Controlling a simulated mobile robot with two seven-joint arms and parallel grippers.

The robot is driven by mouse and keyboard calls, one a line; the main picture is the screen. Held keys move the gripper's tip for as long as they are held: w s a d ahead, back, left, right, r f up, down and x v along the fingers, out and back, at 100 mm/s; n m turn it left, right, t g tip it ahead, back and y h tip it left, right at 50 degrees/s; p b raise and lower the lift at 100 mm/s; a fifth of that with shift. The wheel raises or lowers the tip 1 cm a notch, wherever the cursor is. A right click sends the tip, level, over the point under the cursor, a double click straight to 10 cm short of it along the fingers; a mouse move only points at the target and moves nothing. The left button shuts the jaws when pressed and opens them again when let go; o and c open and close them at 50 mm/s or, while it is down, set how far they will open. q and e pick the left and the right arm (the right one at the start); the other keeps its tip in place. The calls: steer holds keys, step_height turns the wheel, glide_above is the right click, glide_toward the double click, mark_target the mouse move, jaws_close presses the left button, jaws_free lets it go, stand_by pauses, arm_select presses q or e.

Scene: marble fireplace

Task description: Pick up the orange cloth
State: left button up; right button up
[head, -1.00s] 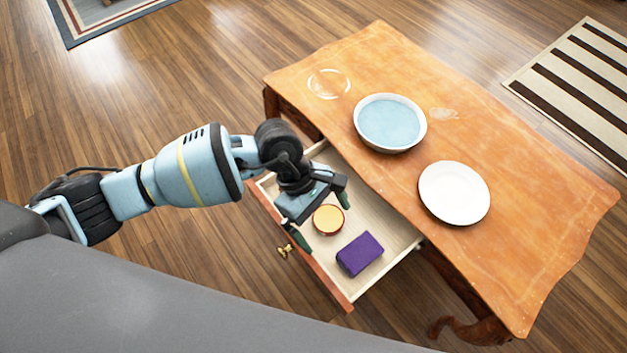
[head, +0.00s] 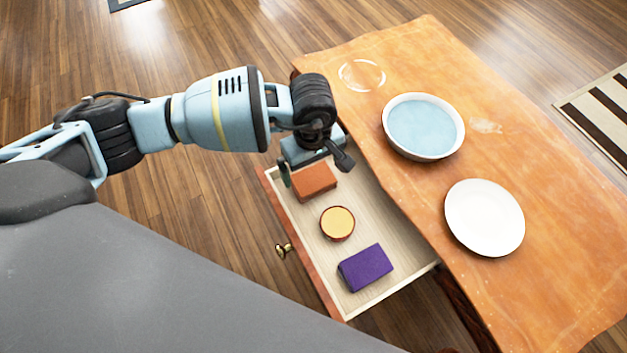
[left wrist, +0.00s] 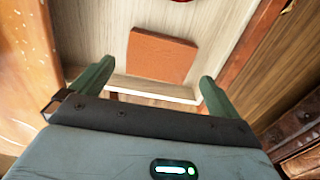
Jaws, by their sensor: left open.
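The orange cloth (head: 314,184) is a folded, flat block lying in the upper-left end of the open drawer (head: 392,262). In the left wrist view the cloth (left wrist: 160,57) lies on the pale drawer floor, ahead of the fingers and between their lines. My left gripper (head: 315,168) is open and empty, above that end of the drawer, partly covering the cloth's far edge in the head view. Its two green fingers (left wrist: 156,76) are spread wider than the cloth and appear apart from it. My right gripper is not in view.
A round yellow-topped container (head: 337,223) and a purple folded block (head: 365,267) share the drawer. The wooden tabletop (head: 420,190) overhangs beside it, holding a blue-filled bowl (head: 423,127) and a white plate (head: 485,217). A brass knob (head: 283,250) sticks out of the drawer front.

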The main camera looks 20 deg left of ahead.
mark_target(313, 179)
arm_select(q)
step_height(313, 179, down, 5)
steer(key=shift+s+d+r+b, duration=0.1)
steer(key=shift+r+b, duration=0.05)
steer(key=shift+b, duration=0.8)
steer(key=shift+f, duration=0.25)
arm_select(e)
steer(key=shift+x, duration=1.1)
arm_select(q)
steer(key=c, duration=0.7)
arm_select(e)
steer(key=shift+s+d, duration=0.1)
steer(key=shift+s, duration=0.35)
arm_select(q)
step_height(313, 179, up, 9)
steer(key=p, duration=0.3)
steer(key=shift+r, duration=0.65)
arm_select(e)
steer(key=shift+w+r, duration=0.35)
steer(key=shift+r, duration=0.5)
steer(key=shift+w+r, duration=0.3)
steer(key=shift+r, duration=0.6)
